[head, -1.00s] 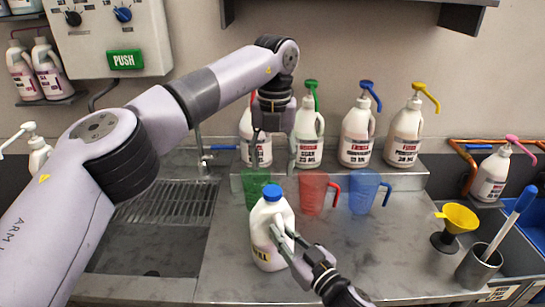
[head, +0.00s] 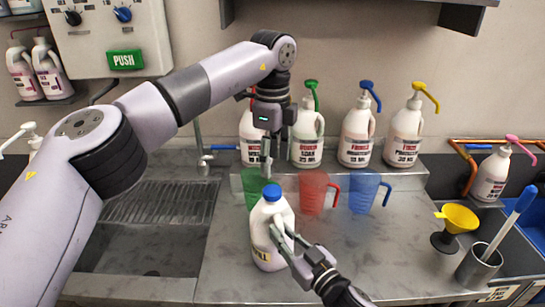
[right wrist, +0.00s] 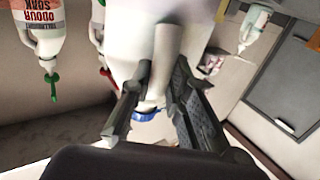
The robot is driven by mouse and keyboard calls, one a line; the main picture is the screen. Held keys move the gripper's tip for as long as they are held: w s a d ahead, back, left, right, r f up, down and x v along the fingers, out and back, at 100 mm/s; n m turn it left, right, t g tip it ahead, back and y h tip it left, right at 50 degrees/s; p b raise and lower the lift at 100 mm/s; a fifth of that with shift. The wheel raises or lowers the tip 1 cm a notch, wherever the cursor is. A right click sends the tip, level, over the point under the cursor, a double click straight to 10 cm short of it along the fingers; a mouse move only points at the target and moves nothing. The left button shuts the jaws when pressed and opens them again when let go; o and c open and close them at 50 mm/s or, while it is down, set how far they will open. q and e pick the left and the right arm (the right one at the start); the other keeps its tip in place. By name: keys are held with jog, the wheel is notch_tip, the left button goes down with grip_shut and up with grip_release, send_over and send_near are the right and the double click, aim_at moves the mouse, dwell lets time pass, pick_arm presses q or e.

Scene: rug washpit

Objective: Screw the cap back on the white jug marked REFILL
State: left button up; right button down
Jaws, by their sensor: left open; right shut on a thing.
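The white jug (head: 264,248) stands upright on the steel counter, its label partly turned away at the left. A blue cap (head: 272,192) sits on its neck; I cannot tell how tightly. My right gripper (head: 283,238) is shut on the jug's handle, and in the right wrist view its fingers (right wrist: 158,95) clasp the white handle (right wrist: 168,48). The blue cap also shows in the right wrist view (right wrist: 146,115), partly hidden by a finger. My left gripper (head: 268,168) is open, pointing down just above the cap, apart from it.
Behind the jug stand a green jug (head: 252,188), a red jug (head: 313,192) and a blue jug (head: 364,190). Several pump bottles (head: 356,136) line the back ledge. A yellow funnel (head: 458,218) and a metal cup (head: 478,266) stand at right. A sink (head: 150,235) lies left.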

aim_at(272, 190)
pick_arm(q)
jog(key=shift+f, duration=4.05)
jog(key=shift+c, duration=0.5)
